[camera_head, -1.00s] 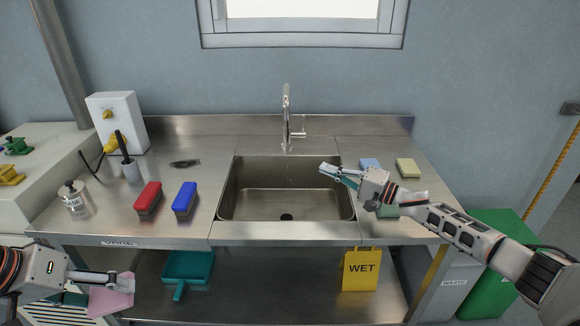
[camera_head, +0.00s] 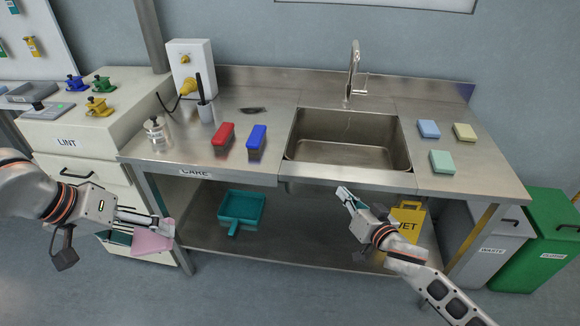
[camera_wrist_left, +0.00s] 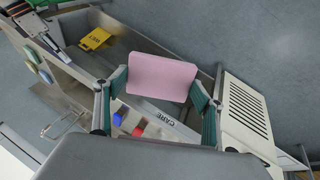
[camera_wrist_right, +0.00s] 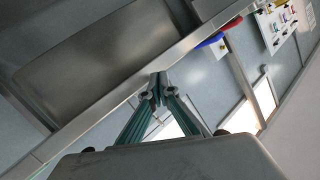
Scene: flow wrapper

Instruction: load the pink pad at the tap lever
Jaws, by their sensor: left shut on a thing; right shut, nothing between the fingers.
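The pink pad (camera_head: 153,238) is held by my left gripper (camera_head: 150,228), in front of the drawer cabinet and bench at the left. In the left wrist view the pink pad (camera_wrist_left: 161,77) sits squarely between the two fingers. The tap (camera_head: 352,72) stands behind the sink, with its lever (camera_head: 362,90) on the right side. My right gripper (camera_head: 345,194) is shut and empty, just in front of the sink's front edge; its closed tips also show in the right wrist view (camera_wrist_right: 157,90). The pink pad is far from the tap.
The sink basin (camera_head: 348,145) is empty. A red brush (camera_head: 222,135) and a blue brush (camera_head: 257,138) lie left of it. Blue (camera_head: 428,129), yellow (camera_head: 464,132) and green (camera_head: 441,162) pads lie on the right. The yellow WET sign (camera_head: 408,218) is below the bench.

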